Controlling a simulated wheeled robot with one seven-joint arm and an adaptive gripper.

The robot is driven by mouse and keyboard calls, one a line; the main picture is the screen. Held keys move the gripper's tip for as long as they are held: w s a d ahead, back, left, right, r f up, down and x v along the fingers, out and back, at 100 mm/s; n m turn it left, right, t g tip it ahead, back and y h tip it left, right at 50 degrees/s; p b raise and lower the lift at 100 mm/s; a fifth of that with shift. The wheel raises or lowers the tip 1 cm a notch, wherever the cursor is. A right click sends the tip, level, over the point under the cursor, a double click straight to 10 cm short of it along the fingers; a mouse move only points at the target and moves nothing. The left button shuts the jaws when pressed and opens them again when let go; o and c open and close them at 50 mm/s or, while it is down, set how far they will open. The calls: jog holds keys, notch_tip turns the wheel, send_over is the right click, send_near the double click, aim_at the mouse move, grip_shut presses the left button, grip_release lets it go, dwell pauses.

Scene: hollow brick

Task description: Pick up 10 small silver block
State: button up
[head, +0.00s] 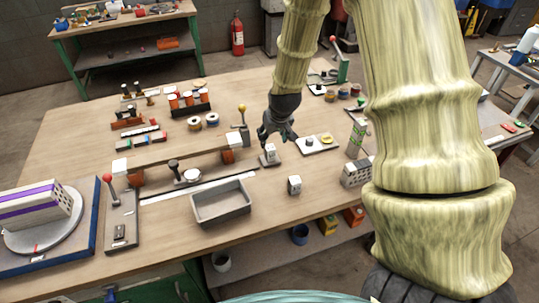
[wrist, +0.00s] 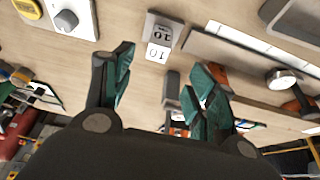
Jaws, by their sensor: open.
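A small pale block (head: 270,151) marked 10 sits on a small grey plate (head: 267,162) near the middle of the table. My gripper (head: 277,138) is open and empty, just above and beside the block in the head view. In the wrist view my gripper's (wrist: 165,65) two green-padded fingers are spread apart, with the block ahead between them. I cannot tell the exact gap to the block.
A grey tray (head: 221,202) lies at the front, with a small spotted block (head: 294,185) to its right. A plate with a white knob and yellow disc (head: 319,143) lies to the right. A yellow-knobbed lever (head: 243,124) stands close left of my gripper.

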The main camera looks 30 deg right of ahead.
aim_at(270, 147)
jog(key=shift+p+x, duration=0.6)
jog(key=shift+x, duration=1.7)
jog(key=shift+d+p+x, duration=0.2)
jog(key=shift+p+x, duration=0.75)
jog(key=shift+x, duration=0.65)
jog(key=shift+p+x, duration=0.35)
jog(key=shift+x, duration=0.9)
jog(key=c, duration=1.2)
grip_shut()
jog(key=shift+r, duration=0.15)
